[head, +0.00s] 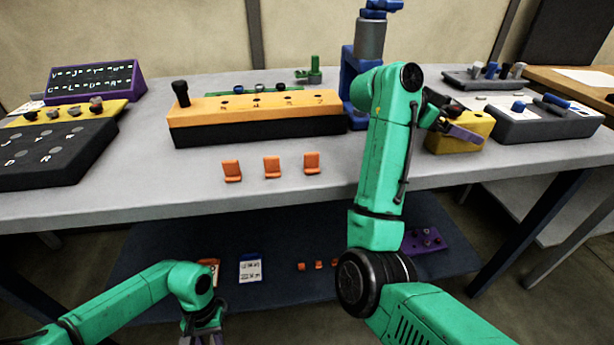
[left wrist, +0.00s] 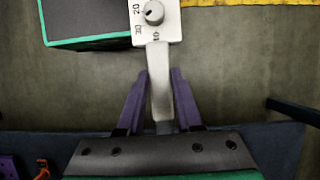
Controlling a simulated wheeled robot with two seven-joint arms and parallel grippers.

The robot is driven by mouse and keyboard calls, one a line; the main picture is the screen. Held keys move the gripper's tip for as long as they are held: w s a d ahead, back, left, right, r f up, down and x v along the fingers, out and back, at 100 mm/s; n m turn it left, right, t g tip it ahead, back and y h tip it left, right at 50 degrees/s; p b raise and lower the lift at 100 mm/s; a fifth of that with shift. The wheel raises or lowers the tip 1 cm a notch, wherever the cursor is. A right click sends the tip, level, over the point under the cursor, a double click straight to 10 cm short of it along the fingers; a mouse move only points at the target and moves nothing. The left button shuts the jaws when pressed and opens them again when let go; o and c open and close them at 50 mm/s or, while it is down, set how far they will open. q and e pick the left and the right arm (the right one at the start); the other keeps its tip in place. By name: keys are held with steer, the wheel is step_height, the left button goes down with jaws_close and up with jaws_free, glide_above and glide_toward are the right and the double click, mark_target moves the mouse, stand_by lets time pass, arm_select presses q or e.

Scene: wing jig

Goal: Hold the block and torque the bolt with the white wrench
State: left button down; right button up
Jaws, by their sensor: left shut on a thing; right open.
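In the head view my left gripper (head: 203,338) is low at the bottom edge, and the wrench is out of sight there. A yellow block (head: 455,143) sits on the table at the right. My right gripper (head: 462,130) is open at the block, its purple finger overlapping it in the view; contact is unclear. I cannot make out the bolt clearly.
A long orange-and-black block (head: 255,121) stands mid-table, with several orange clips before it. A blue stand (head: 353,85) rises behind my right arm. A grey tray (head: 545,124) is right of the yellow block. A dark lower shelf (head: 300,240) holds small items.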

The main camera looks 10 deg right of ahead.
steer(key=shift+d+f, duration=0.1)
steer(key=shift+d, duration=0.25)
steer(key=shift+c, duration=0.4)
jaws_close()
steer(key=shift+o, duration=0.4)
jaws_free()
steer(key=shift+a, duration=0.1)
